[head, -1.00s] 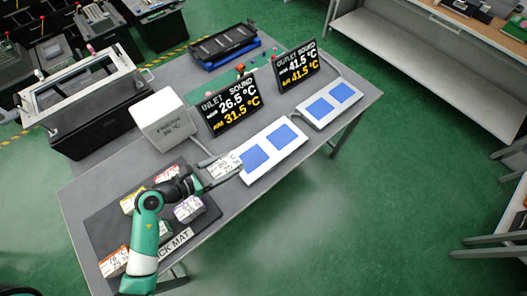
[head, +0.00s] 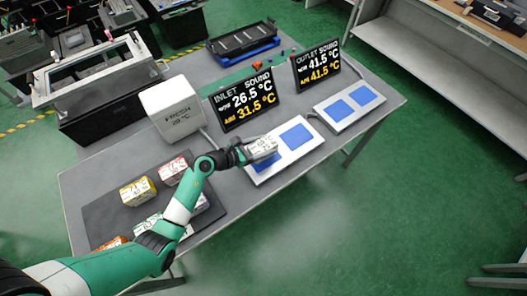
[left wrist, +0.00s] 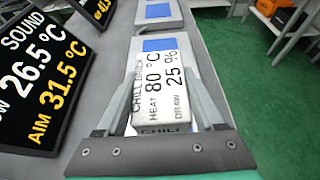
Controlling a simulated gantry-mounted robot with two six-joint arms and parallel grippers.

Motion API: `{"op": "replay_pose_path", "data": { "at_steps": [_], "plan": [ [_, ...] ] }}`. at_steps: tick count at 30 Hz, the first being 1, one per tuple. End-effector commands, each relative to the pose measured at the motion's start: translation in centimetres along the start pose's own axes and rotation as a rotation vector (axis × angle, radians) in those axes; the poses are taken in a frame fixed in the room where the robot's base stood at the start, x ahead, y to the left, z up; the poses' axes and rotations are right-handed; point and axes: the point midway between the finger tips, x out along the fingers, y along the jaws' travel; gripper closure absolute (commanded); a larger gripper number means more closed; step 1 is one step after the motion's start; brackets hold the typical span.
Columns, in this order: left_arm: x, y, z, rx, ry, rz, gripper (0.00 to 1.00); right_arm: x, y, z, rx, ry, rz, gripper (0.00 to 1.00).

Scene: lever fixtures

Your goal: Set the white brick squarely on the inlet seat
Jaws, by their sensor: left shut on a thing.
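My left gripper (head: 246,152) is shut on the white brick (head: 263,147), whose printed face reads 80 °C and 25 %. The brick also fills the middle of the left wrist view (left wrist: 160,85), between the two fingers. In the head view it is over the left blue square of the white inlet plate (head: 276,168), in front of the INLET SOUND display (head: 246,103). It hides most of that square. I cannot tell whether it touches the plate. The plate's other blue square (head: 297,137) is bare. My right gripper is not in view.
A white box (head: 172,108) stands left of the displays. Several bricks, including a yellow-banded one (head: 138,191), lie on the dark mat (head: 105,213).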

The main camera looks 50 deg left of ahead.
Motion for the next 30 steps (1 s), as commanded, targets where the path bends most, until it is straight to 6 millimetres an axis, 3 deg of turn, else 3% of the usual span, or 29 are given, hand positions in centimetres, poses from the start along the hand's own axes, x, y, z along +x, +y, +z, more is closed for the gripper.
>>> {"op": "replay_pose_path", "data": {
  "at_steps": [6, 18, 19, 23, 30],
  "plan": [
    [1.8, 0.1, -3.1, -0.001, -0.001, 0.0, 1.0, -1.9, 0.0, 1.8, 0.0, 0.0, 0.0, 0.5],
    [1.9, 0.1, -3.4, 0.0, -0.002, 0.0, 1.0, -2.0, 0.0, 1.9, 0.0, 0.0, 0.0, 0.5],
    [1.8, 0.1, -3.4, 0.0, 0.0, 0.0, 0.25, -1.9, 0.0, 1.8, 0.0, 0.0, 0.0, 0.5],
    [1.8, 0.1, -3.4, 0.0, 0.0, 0.0, 0.01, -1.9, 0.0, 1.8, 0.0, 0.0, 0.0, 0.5],
    [1.8, 0.1, -3.3, 0.0, 0.0, 0.0, 0.0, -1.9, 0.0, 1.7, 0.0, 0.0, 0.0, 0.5]
  ]
}}
